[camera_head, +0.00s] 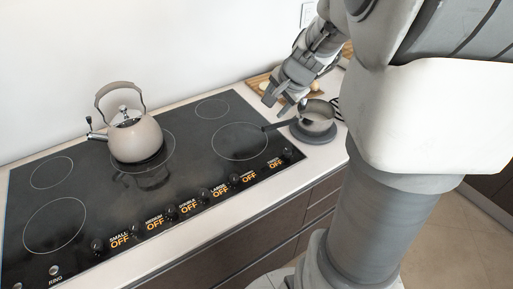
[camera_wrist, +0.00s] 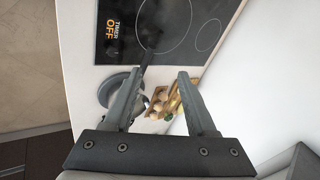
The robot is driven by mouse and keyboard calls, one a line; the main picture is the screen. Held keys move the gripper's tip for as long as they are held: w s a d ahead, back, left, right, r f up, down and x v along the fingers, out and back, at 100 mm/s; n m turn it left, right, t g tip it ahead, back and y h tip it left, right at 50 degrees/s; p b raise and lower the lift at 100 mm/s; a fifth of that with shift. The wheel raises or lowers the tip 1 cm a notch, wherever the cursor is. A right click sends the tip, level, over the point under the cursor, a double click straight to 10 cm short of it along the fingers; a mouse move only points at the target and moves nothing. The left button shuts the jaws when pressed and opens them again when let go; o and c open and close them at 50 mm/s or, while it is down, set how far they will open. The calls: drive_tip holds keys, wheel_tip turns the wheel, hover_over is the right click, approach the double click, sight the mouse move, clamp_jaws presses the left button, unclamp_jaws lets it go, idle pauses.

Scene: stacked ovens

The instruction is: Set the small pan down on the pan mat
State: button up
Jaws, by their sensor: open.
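The small pan (camera_head: 317,115) is grey with a dark handle that reaches left over the cooktop edge. It rests on the round dark pan mat (camera_head: 313,136) on the counter right of the cooktop. My gripper (camera_head: 286,98) is open and empty, above and a little left of the pan. In the wrist view my gripper (camera_wrist: 160,75) shows both fingers apart with nothing between them. There the pan (camera_wrist: 112,88) lies partly hidden behind the left finger, and its handle (camera_wrist: 147,61) points up toward the cooktop.
A beige kettle (camera_head: 136,138) stands on a rear burner of the black cooktop (camera_head: 185,175). A wooden board with food (camera_wrist: 160,101) lies on the counter near the pan, behind my gripper in the head view. A dark wire object (camera_head: 336,106) is right of the pan.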

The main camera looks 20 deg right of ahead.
drive_tip(key=s+a+r+n+y, duration=0.1)
drive_tip(key=s+a+r+n, duration=0.2)
drive_tip(key=s+a, duration=0.15)
drive_tip(key=s+a+r+n, duration=0.2)
drive_tip(key=s+a+n, duration=0.15)
drive_tip(key=a, duration=0.25)
drive_tip(key=s+a+n+g+h, duration=0.1)
drive_tip(key=s+a+n, duration=0.4)
drive_tip(key=s, duration=0.7)
drive_tip(key=shift+a+r+n, duration=0.2)
drive_tip(key=shift+r+n, duration=0.2)
drive_tip(key=shift+n, duration=0.85)
drive_tip(key=shift+s, duration=0.1)
drive_tip(key=shift+c, duration=0.6)
drive_tip(key=shift+d, duration=0.25)
